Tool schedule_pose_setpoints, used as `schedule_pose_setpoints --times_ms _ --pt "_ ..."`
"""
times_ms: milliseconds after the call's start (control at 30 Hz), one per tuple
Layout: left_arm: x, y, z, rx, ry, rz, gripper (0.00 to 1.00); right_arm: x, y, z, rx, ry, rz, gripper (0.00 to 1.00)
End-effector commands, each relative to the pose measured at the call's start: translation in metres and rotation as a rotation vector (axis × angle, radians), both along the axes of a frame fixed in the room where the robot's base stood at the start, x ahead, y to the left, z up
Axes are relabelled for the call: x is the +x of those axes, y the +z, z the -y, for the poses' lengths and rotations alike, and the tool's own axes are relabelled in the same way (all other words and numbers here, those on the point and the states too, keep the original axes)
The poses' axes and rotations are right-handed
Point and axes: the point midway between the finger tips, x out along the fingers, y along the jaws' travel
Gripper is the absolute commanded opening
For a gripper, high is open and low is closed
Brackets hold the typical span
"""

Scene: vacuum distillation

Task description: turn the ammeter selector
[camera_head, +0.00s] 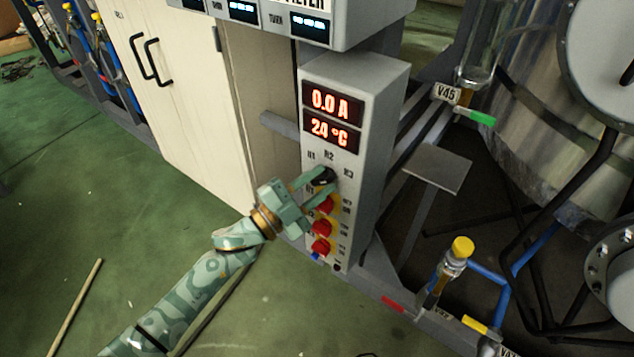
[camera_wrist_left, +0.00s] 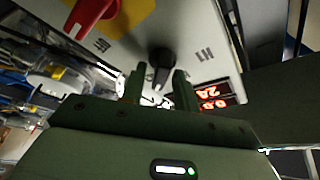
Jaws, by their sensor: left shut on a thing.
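The ammeter selector is a black rotary knob (camera_head: 322,176) near the top of the controls on a grey control box (camera_head: 350,165). Labels R1, R2 and R3 surround it. The knob (camera_wrist_left: 162,60) also shows in the left wrist view, between the two fingers. My left gripper (camera_head: 318,182) is shut on the knob and partly covers it. In the left wrist view my left gripper (camera_wrist_left: 160,88) has one finger on each side of the knob. The display (camera_head: 332,105) above reads 0.0 A, and the lower display (camera_head: 331,132) reads 24 °C. My right gripper is not in view.
Several red knobs sit below the selector, one of them (camera_head: 322,227) close under my gripper. A pale cabinet (camera_head: 185,100) stands to the left. Pipes and a yellow-capped valve (camera_head: 462,247) are at the right. The green floor at the lower left is mostly free.

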Motion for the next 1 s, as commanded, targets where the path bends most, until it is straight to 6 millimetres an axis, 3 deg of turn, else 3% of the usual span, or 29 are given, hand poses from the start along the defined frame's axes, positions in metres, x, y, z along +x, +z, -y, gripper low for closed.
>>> schedule_pose_setpoints --times_ms 367,400,767,1000 --pt "0.0 -0.003 -0.001 0.008 0.002 -0.001 0.07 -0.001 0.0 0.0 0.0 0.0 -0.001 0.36" --pt "0.0 -0.003 -0.001 0.008 0.003 -0.002 0.35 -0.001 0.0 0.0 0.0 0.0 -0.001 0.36" --pt "-0.004 -0.002 -0.006 0.005 0.001 0.0 0.35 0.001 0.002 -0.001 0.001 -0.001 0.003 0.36" --pt "-0.033 -0.011 -0.046 0.008 0.003 0.0 0.35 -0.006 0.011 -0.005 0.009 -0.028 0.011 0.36"
